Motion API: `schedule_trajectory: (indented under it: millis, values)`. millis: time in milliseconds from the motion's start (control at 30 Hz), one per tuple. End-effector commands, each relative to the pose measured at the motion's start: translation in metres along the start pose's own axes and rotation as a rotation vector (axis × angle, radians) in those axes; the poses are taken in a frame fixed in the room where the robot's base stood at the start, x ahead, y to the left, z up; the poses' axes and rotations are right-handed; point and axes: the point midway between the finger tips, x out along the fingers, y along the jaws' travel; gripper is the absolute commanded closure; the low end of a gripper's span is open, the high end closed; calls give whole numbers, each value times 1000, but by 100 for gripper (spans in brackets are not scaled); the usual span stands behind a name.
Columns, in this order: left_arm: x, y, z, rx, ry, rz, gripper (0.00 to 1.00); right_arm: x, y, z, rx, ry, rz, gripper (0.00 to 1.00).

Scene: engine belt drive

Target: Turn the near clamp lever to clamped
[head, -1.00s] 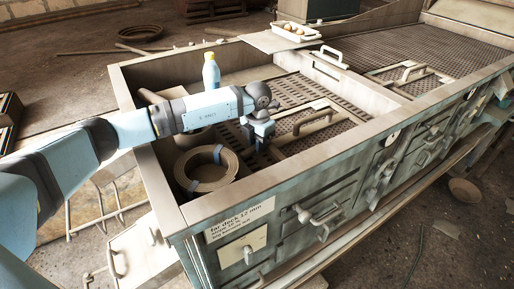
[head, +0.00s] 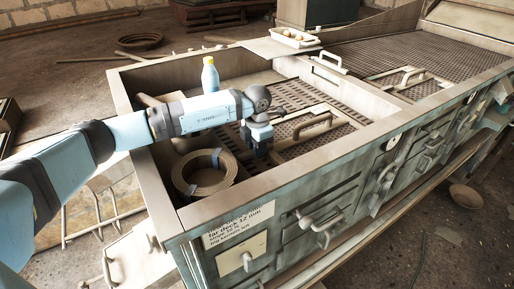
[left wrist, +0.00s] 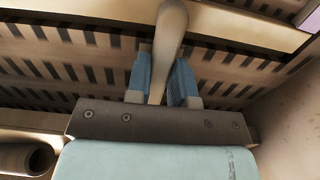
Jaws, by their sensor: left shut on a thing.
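My left gripper (head: 258,150) reaches down into the near bay of the long metal box (head: 240,200), just above the slotted deck. In the left wrist view its two blue fingers (left wrist: 162,85) are shut on a pale, rounded lever (left wrist: 170,30), which looks like the near clamp lever. The lever runs up between the fingers over the slotted deck (left wrist: 80,60). In the head view the gripper and wrist hide the held lever, so its angle is hard to tell. My right gripper is not in view.
A ring-shaped roll (head: 204,187) lies left of the gripper, and a yellow-capped bottle (head: 210,78) stands behind my forearm. A raised deck handle (head: 312,126) is close on the right. Further levers (head: 322,226) stick out of the front panel. A tray (head: 295,38) rests at the back.

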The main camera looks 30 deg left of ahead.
Motion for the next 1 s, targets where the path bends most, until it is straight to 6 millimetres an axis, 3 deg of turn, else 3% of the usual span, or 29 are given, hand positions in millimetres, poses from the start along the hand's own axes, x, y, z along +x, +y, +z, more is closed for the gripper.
schedule_trajectory:
  millis: [33,133,533,667,1000]
  values:
    - [-2,1,1,1,-4,2,76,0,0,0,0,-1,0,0]
    - [-2,0,1,1,-3,1,53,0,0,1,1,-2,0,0]
    - [-9,0,1,0,-2,2,53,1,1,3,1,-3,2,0]
    - [-31,0,1,1,-5,2,53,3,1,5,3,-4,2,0]
    - [-107,0,1,0,-5,2,53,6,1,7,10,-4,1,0]
